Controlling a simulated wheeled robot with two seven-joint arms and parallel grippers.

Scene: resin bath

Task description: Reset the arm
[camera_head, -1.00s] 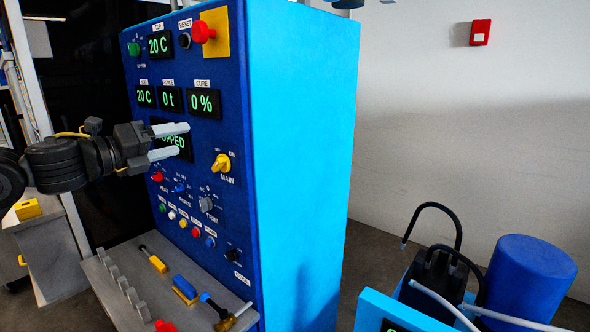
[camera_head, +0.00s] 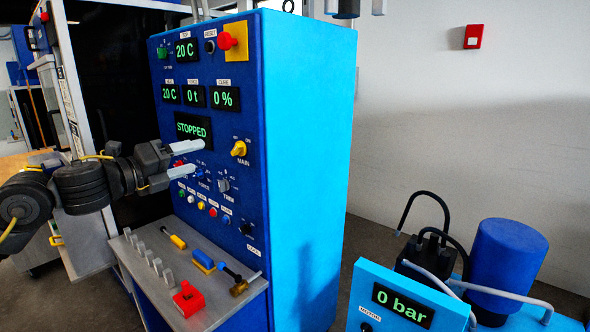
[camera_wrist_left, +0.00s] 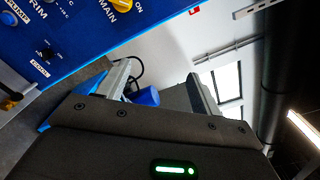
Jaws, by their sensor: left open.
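My left gripper (camera_head: 198,157) comes in from the left, in front of the blue control cabinet's panel (camera_head: 224,130). Its two light fingers are apart with nothing between them. They overlap the panel just below the STOPPED display (camera_head: 194,129), left of the yellow MAIN knob (camera_head: 239,149). I cannot tell how far they are from the panel. In the left wrist view the left gripper (camera_wrist_left: 160,85) has its fingers spread wide, with a blue cylinder (camera_wrist_left: 146,97) beyond them. The MAIN knob (camera_wrist_left: 122,5) shows at the top there. My right gripper is not recognisable in any view.
A grey shelf (camera_head: 222,307) below the panel holds tools and a red block (camera_head: 187,299). At lower right stand a 0 bar display unit (camera_head: 400,303) and a blue cylinder (camera_head: 506,262) with hoses. An unidentified dark part (camera_head: 350,8) is cut off at the top edge.

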